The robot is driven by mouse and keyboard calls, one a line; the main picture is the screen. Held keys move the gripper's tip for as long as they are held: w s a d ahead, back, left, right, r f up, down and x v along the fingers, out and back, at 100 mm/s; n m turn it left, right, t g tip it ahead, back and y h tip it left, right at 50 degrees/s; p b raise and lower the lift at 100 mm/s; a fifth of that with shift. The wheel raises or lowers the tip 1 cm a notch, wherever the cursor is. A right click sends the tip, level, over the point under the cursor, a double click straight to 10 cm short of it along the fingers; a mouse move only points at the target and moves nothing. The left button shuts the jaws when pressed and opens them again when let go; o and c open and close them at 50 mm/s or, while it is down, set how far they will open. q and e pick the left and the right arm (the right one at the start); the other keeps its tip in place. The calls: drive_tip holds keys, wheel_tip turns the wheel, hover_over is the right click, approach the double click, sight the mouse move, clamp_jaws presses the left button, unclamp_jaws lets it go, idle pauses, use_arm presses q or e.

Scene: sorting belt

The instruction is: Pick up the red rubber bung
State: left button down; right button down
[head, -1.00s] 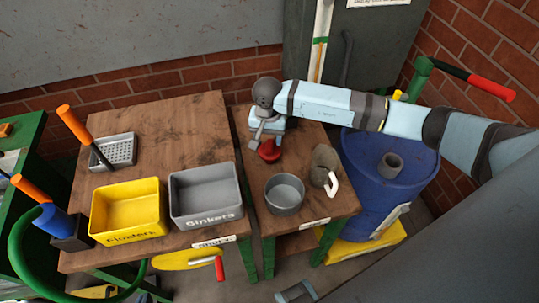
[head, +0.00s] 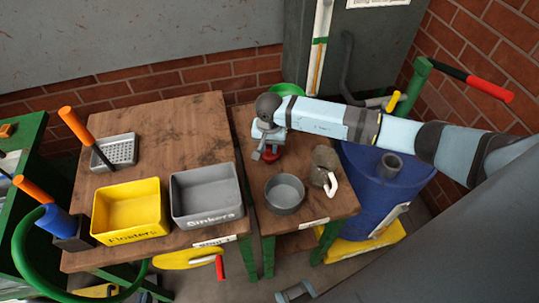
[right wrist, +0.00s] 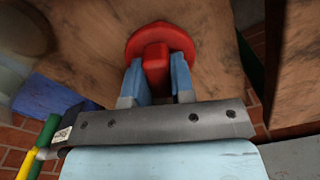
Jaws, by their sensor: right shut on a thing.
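The red rubber bung (head: 272,154) is on the small wooden side table, partly hidden by my right gripper in the head view. In the right wrist view the bung (right wrist: 160,38) shows a round red flange with a narrower block, and the block sits between the two blue fingers. My right gripper (right wrist: 158,78) is shut on this block. In the head view my right gripper (head: 265,150) points down at the table. I cannot tell whether the bung's flange still touches the wood. My left gripper is not in view.
A grey round pot (head: 284,208) and a grey-brown mug (head: 325,163) with a white handle stand close by on the side table (head: 257,231). A green round thing (head: 287,90) is behind my arm. Yellow Floaters (head: 128,236) and grey Sinkers (head: 208,219) bins stand on the left table.

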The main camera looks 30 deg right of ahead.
wheel_tip(320, 180, up, 20)
drive_tip(key=b, duration=0.1)
idle(0.5)
drive_tip(key=c, duration=1.7)
unclamp_jaws()
drive_tip(key=shift+c, duration=0.2)
drive_tip(key=shift+a, duration=0.1)
